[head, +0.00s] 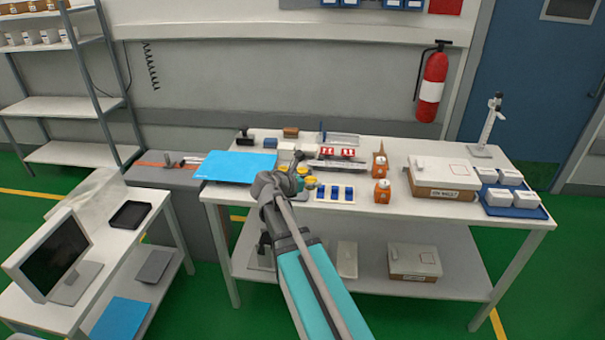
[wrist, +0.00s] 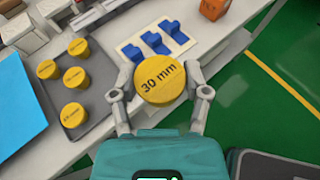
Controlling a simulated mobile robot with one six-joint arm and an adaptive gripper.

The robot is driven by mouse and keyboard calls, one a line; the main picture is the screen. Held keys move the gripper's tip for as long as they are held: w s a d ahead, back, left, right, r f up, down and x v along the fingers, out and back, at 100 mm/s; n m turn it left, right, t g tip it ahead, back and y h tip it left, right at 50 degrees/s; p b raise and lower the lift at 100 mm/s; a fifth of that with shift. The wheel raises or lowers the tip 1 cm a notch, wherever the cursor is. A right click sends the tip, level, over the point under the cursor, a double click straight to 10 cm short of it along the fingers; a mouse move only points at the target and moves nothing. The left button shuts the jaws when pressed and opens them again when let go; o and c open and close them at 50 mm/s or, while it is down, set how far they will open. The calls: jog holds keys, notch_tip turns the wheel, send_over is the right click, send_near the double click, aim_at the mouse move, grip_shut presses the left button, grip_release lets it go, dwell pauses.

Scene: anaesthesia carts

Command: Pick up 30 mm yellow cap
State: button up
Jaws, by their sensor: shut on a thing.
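The 30 mm yellow cap (wrist: 160,82) is a round yellow disc with "30 mm" in black on its top. In the wrist view it sits between the two fingers of my gripper (wrist: 160,98), which is shut on it. It appears close to the table's front edge; whether it touches the table I cannot tell. Several other yellow caps (wrist: 76,79) with black lettering stand on a grey tray (wrist: 98,98) to the left. In the head view my gripper (head: 290,182) is over the front of the white table, and my arm partly hides the caps there.
A white card with blue pieces (wrist: 153,43) lies just beyond the held cap. A blue sheet (head: 235,166) is left of my gripper. Orange items (head: 382,191), a labelled box (head: 443,177) and a blue tray with white boxes (head: 515,210) stand to the right. Green floor lies in front.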

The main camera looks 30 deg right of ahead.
jog(key=s, duration=0.1)
jog(key=s+r, duration=0.1)
jog(key=s+p, duration=0.1)
jog(key=shift+s+a+r, duration=0.1)
jog(key=shift+s+r, duration=0.1)
jog(key=shift+r, duration=0.05)
